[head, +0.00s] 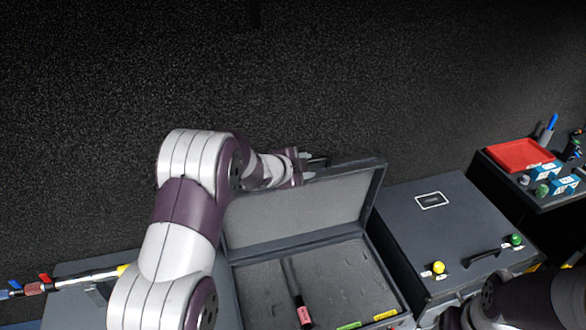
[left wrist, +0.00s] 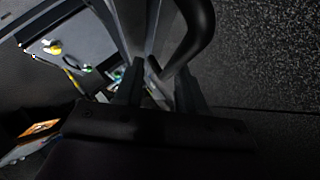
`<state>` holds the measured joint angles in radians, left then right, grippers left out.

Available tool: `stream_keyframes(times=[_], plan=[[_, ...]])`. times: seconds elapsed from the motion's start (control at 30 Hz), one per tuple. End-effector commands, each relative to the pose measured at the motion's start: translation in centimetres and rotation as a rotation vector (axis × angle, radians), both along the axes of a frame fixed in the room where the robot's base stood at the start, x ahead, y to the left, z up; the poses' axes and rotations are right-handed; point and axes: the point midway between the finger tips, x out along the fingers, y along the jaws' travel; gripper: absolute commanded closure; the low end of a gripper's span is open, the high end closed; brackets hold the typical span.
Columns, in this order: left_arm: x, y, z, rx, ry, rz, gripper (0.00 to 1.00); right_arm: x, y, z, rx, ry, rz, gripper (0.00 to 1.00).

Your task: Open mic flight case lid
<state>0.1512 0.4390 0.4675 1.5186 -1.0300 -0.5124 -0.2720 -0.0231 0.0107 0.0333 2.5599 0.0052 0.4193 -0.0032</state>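The mic flight case (head: 240,308) stands in the lower middle of the head view. Its grey lid (head: 298,207) is raised and stands up at the back, showing its inner face. A dark microphone with a pink-red band (head: 297,295) lies in the foam. My left gripper (head: 313,165) is behind the lid's top edge. In the left wrist view its two fingers (left wrist: 158,88) are apart, with a dark curved handle (left wrist: 202,25) running down between them. Contact with the handle cannot be made out. Part of my right arm shows at the lower right; its fingers are out of view.
A closed dark case (head: 415,225) with a handle, a yellow knob (head: 438,267) and a green knob (head: 516,240) stands to the right. Beyond it are a red tray (head: 520,155) and blue boxes (head: 545,172). A cable with connectors (head: 75,283) lies at left.

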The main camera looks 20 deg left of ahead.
Motion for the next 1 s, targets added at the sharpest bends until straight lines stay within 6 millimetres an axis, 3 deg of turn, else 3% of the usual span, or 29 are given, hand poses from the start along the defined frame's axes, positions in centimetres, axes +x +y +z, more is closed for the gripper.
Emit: stream_keyframes(times=[0.3, 0.5, 0.9, 1.0], plan=[[-5.9, 2.3, 3.4, 0.002, -0.002, 0.003, 0.62, 0.0, 0.0, -1.9, 0.000, 0.000, 0.000, 0.30], [-8.4, 3.2, 5.0, 0.001, 0.000, 0.001, 0.62, 0.0, 0.0, -2.1, 0.000, 0.000, 0.000, 0.30], [-9.1, 3.4, 5.3, 0.000, 0.002, 0.003, 0.60, 0.0, 0.0, -2.2, 0.000, 0.000, 0.000, 0.30], [-9.3, 3.9, 4.5, -0.018, 0.029, 0.070, 0.60, 0.0, 0.0, -2.6, 0.000, 0.000, 0.000, 0.30]])
